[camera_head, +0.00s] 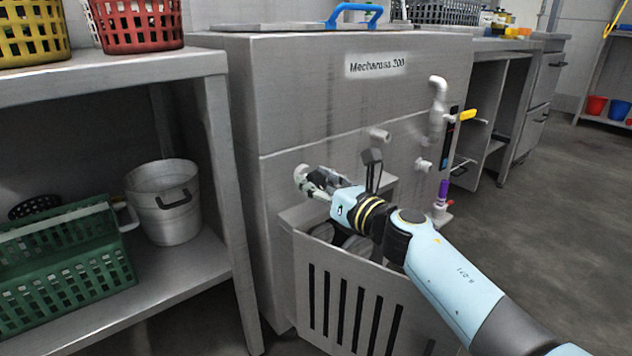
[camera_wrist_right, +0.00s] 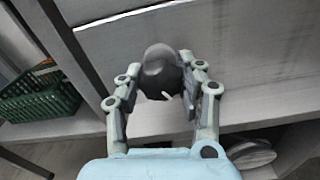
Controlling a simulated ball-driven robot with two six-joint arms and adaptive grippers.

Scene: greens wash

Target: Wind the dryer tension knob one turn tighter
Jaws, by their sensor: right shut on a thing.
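The dryer tension knob (camera_wrist_right: 160,76) is dark and round with a short white mark on its face. In the right wrist view it sits between the two fingers of my right gripper (camera_wrist_right: 161,92), against the grey metal front of the machine. The fingers close on its sides. In the head view my right gripper (camera_head: 313,179) reaches the left part of the front of the steel machine (camera_head: 300,95), above a slotted box; the knob is hard to make out there. My left gripper is not in view.
A grey slotted metal box (camera_head: 345,300) stands out below my right gripper. White pipe stubs (camera_head: 380,134) and a yellow-handled valve (camera_head: 467,115) are to its right. A shelf at left holds a metal bucket (camera_head: 165,200) and a green basket (camera_head: 62,265).

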